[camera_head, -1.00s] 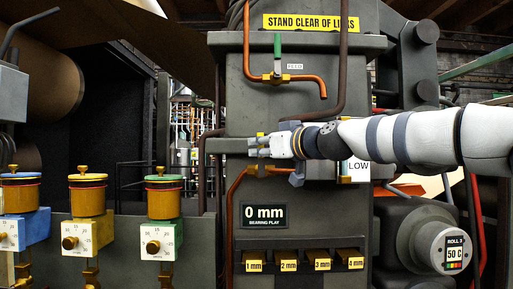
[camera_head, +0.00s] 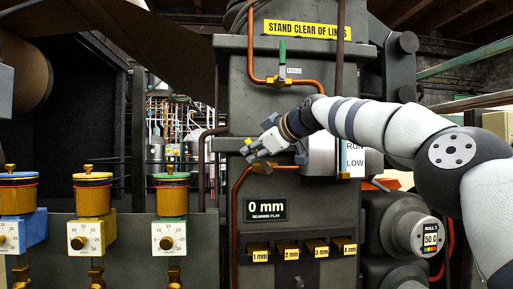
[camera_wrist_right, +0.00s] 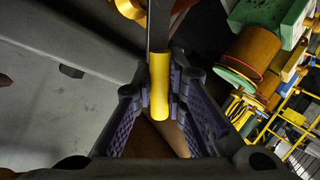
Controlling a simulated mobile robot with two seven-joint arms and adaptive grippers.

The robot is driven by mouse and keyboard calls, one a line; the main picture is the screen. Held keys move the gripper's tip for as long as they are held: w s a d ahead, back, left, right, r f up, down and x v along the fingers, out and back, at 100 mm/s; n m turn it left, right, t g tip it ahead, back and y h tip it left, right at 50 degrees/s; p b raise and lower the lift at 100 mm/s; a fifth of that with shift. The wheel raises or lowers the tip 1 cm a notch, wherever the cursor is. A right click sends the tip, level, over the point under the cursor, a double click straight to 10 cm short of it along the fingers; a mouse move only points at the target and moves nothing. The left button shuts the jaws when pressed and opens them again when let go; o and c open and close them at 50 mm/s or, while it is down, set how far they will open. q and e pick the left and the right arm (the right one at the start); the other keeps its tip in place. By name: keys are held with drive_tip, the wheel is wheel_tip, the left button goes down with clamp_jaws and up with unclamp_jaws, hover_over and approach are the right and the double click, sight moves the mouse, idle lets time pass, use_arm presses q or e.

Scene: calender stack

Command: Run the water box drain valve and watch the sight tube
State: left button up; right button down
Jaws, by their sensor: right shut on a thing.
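In the right wrist view, a yellow-sleeved lever handle (camera_wrist_right: 159,85) on a flat dark bar lies between the two fingers of my right gripper (camera_wrist_right: 160,100), which is shut on it. The bar leads up to a brass fitting (camera_wrist_right: 132,8). In the head view my right gripper (camera_head: 257,149) points down-left at the grey machine front, and a bit of yellow (camera_head: 248,142) shows at its fingers. The valve body is mostly hidden there. The RUN/LOW plate (camera_head: 353,160) stands right of the gripper, partly behind my arm. The sight tube cannot be made out clearly beside it. My left gripper is out of view.
A green-handled FEED valve (camera_head: 282,53) sits on an orange pipe above. Below are a "0 mm" sign (camera_head: 265,210) and several yellow numbered tabs (camera_head: 289,254). Several brass oil cups (camera_head: 93,197) stand at left. A ROLL 3 gauge (camera_head: 430,238) is at right.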

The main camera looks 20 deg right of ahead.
drive_tip(key=shift+w+a+f+n+g+h, duration=0.15)
drive_tip(key=shift+a+f+n+g+h, duration=0.25)
drive_tip(key=shift+f+n+h, duration=0.15)
idle(0.4)
drive_tip(key=c, duration=1.6)
unclamp_jaws()
drive_tip(key=shift+r, duration=0.1)
drive_tip(key=shift+r, duration=0.15)
drive_tip(key=v, duration=0.7)
drive_tip(key=shift+s, duration=0.25)
idle(3.8)
